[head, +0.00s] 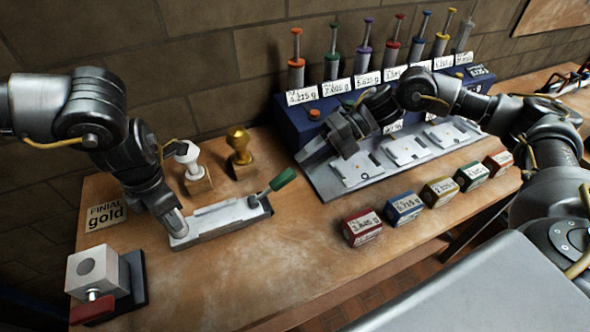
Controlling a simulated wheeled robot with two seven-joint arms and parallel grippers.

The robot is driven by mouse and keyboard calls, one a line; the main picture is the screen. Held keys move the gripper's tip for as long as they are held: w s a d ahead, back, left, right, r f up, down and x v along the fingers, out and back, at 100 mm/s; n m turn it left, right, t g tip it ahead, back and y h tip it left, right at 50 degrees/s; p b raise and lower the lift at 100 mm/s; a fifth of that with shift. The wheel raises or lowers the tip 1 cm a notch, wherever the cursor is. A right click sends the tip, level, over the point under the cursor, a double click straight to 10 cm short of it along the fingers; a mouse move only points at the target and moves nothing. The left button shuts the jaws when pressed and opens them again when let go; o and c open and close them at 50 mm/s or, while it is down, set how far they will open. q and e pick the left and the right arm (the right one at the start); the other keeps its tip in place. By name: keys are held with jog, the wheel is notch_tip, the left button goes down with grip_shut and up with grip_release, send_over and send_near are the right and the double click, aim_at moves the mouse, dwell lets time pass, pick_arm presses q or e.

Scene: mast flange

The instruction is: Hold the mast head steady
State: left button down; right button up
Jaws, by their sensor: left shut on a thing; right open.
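A long grey metal piece (222,217) lies on the wooden bench, with a green-handled lever (282,180) at its right end. I cannot tell which part of it is the mast head. My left gripper (177,224) points down at the left end of this piece and is shut on that end; the fingers hide the contact. My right gripper (343,152) is open above the left part of a grey metal plate (327,181), apart from the grey piece. Whether it touches anything there is unclear.
A white finial (188,158) and a gold finial (239,146) stand behind the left gripper, near a "FINIAL gold" card (105,214). A clamp block (97,268) with a red handle is front left. Coloured labelled boxes (362,227) line the front right; a blue rack (290,122) holds plungers.

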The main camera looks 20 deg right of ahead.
jog(key=v, duration=0.5)
jog(key=shift+d+r, duration=0.1)
jog(key=shift+d, duration=0.05)
pick_arm(q)
jog(key=c, duration=0.9)
grip_release()
jog(key=shift+o, duration=0.2)
